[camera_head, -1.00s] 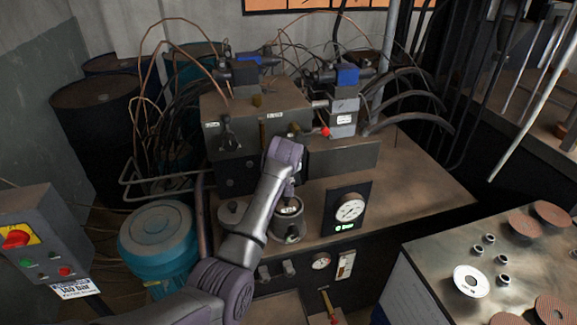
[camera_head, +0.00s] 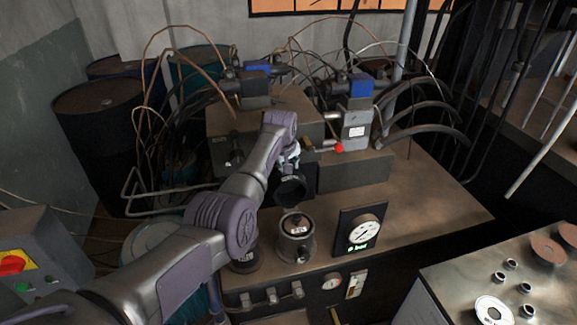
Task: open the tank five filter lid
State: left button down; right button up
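A small round filter housing (camera_head: 297,245) stands on the brown tank top, left of the pressure gauge. Its mouth shows a dark round insert with a small white label too small to read. Just behind and above it, a dark round lid (camera_head: 290,191) is raised and tilted, its hollow underside toward me. I cannot tell whether it is hinged or hanging free. My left gripper (camera_head: 291,164) points down at the lid's top edge; its fingertips are mostly hidden, so its grip is unclear. My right gripper is not in view.
A similar dark cylinder (camera_head: 246,257) sits left of the housing, partly behind my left arm. The gauge (camera_head: 364,230) stands close on the right, with a valve block (camera_head: 355,125) and red knob behind. The tank top (camera_head: 430,190) is clear at right.

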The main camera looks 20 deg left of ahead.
pick_arm(q)
jog(key=shift+w+a+r, duration=0.15)
jog(key=shift+w+a, duration=0.05)
jog(key=shift+w, duration=0.05)
jog(key=c, duration=0.8)
grip_release()
jog(key=shift+s+d, duration=0.1)
jog(key=v, duration=1.1)
jog(key=shift+s+r, duration=0.15)
jog(key=shift+r, duration=0.15)
jog(key=shift+f, duration=0.1)
